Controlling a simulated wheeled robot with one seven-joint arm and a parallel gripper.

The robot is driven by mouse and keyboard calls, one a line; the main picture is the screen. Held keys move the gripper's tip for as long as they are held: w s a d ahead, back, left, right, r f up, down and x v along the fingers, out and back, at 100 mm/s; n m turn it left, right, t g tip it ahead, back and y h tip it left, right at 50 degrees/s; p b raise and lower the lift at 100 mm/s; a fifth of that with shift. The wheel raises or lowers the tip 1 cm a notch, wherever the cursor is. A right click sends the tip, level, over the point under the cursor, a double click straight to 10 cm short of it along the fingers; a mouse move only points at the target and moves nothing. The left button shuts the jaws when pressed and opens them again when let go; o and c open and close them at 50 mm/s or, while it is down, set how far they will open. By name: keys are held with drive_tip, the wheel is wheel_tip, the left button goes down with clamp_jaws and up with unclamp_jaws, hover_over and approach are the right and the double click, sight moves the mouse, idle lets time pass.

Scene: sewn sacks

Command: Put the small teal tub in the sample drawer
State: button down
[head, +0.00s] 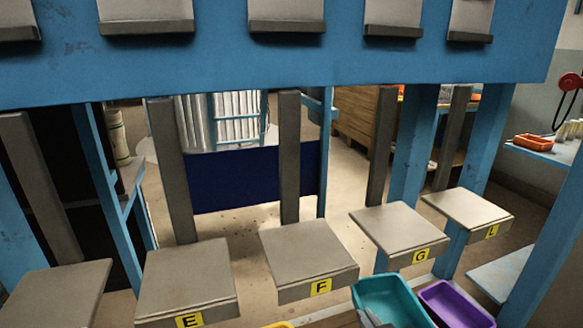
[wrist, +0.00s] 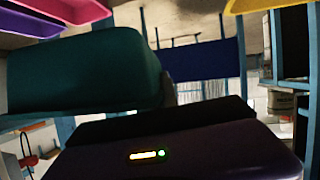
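The teal tub (head: 388,300) is at the bottom edge of the head view, upright and partly cut off. It fills the left of the wrist view (wrist: 85,72), which is upside down, with its rim close to my gripper (wrist: 167,97). A grey finger shows at the tub's near side in the head view (head: 370,318). My gripper appears shut on the tub's wall; the contact itself is mostly hidden. The tub seems raised above the other tubs. I cannot make out a sample drawer in either view.
A purple tub (head: 455,305) is right of the teal one, and a yellow tub (head: 279,325) barely shows. A blue frame (head: 300,65) with grey lettered plates, such as F (head: 309,252), stands ahead. Behind it are open floor, a blue panel (head: 254,178) and a brown cabinet (head: 362,118).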

drive_tip(key=s+d+f+m+h, duration=0.15)
drive_tip(key=s+d+f, duration=0.25)
drive_tip(key=s+f, duration=0.55)
drive_tip(key=s+r+p, duration=0.3)
drive_tip(key=r+p, duration=1)
drive_tip(key=p, duration=0.9)
drive_tip(key=shift+s+r, duration=0.2)
drive_tip(key=shift+r, duration=0.1)
